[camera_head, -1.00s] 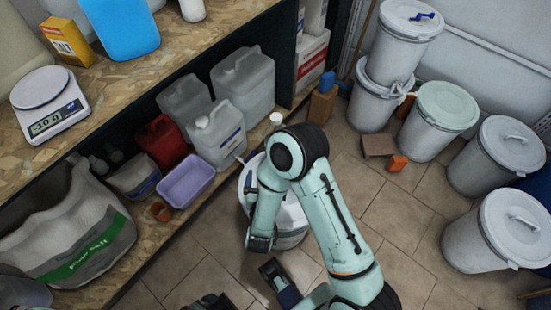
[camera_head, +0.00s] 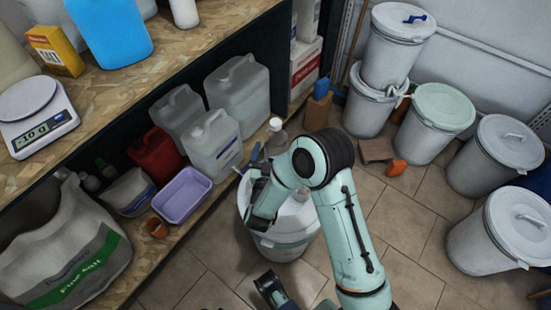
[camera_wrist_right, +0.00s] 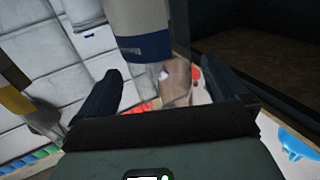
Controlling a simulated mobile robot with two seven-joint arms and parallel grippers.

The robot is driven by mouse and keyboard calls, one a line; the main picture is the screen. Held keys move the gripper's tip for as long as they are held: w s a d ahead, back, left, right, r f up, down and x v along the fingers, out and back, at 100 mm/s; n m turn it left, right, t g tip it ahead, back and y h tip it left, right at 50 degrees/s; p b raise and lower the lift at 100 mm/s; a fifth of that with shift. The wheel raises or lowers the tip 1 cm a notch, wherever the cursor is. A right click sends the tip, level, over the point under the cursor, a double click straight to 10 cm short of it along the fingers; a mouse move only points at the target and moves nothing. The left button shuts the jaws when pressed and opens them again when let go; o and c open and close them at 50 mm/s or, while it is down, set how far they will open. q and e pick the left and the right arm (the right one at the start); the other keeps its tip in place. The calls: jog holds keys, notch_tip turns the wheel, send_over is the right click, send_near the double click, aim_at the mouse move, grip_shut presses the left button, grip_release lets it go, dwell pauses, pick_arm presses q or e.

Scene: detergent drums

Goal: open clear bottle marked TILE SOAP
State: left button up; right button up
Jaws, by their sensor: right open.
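A clear bottle with a white cap (camera_head: 276,137) stands upright at the drum's far side in the head view, partly hidden by my right arm. No writing on it is readable. My right gripper (camera_head: 249,160) is just left of the bottle, with its dark blue fingers showing. In the right wrist view the fingers (camera_wrist_right: 160,93) are apart, and a clear object (camera_wrist_right: 172,85) shows between or beyond them below a white and blue band; I cannot tell if they touch it. A dark part at the bottom of the head view may be my left gripper; its jaws are unclear.
A white drum (camera_head: 283,245) stands under my right arm. The shelf on the left holds grey jugs (camera_head: 213,145), a red can (camera_head: 156,153) and a lilac tub (camera_head: 181,195). Several lidded drums (camera_head: 510,143) stand at right. Tiled floor between is mostly clear.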

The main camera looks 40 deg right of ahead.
jog(key=x, duration=0.3)
jog(key=shift+w+d, duration=0.1)
jog(key=shift+d, duration=0.05)
jog(key=c, duration=1.2)
pick_arm(q)
jog(key=shift+w+a+f, duration=0.15)
jog(key=shift+w+f, duration=0.05)
jog(key=shift+w, duration=0.1)
jog(key=s+d+r+g+p, duration=0.1)
jog(key=s+r+p, duration=0.1)
jog(key=s+r, duration=0.1)
jog(key=s+d+r+g+h+p, duration=0.1)
jog(key=s+d+r+p, duration=0.1)
jog(key=s+r+p, duration=0.1)
jog(key=shift+s+d, duration=0.25)
jog(key=shift+s, duration=0.55)
pick_arm(e)
notch_tip(320, 180, up, 20)
jog(key=o, duration=0.7)
jog(key=c, duration=0.9)
